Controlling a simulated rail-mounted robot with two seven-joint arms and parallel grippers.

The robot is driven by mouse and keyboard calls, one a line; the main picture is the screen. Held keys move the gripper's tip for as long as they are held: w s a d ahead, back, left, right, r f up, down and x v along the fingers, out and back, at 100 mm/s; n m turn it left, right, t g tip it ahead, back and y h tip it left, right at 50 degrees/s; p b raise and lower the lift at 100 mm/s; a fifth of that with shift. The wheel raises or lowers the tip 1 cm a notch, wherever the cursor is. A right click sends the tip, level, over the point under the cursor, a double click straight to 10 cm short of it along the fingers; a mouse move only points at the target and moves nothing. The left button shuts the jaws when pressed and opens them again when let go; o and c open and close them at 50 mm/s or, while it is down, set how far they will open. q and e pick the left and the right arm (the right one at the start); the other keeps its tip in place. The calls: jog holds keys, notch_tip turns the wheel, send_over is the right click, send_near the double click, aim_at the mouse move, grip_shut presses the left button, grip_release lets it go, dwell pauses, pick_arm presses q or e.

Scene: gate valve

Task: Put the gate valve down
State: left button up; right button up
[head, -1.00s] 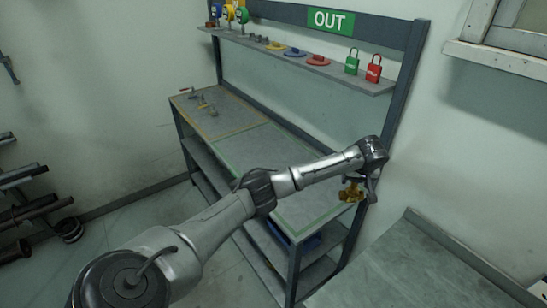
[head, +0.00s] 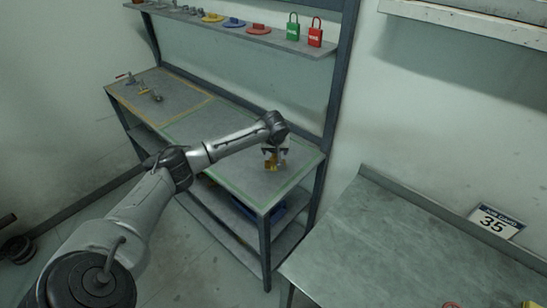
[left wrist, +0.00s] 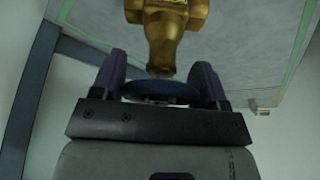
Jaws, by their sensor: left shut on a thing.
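The gate valve has a brass body and a dark blue handwheel. In the head view its brass body (head: 271,163) hangs below my left gripper (head: 275,152), over the green-outlined part of the workbench (head: 225,160). In the left wrist view the brass body (left wrist: 170,30) points away from me, and the handwheel (left wrist: 160,92) sits between the two fingers of my left gripper (left wrist: 162,85), which is shut on it. I cannot tell whether the valve touches the bench top. My right gripper is not in view.
A shelf above the bench holds coloured discs (head: 234,22), a green padlock (head: 293,28) and a red padlock (head: 315,32). Small valve parts (head: 143,84) lie in the yellow-outlined area. A grey table (head: 400,240) with a "35" sign (head: 494,223) stands at the right.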

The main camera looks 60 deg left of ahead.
aim_at(274, 157)
pick_arm(q)
jog(key=shift+s+a+f, duration=0.1)
jog(key=shift+s+a, duration=0.05)
jog(key=shift+f, duration=1.95)
jog(key=o, duration=1.6)
jog(key=shift+f, duration=0.2)
jog(key=shift+r, duration=0.1)
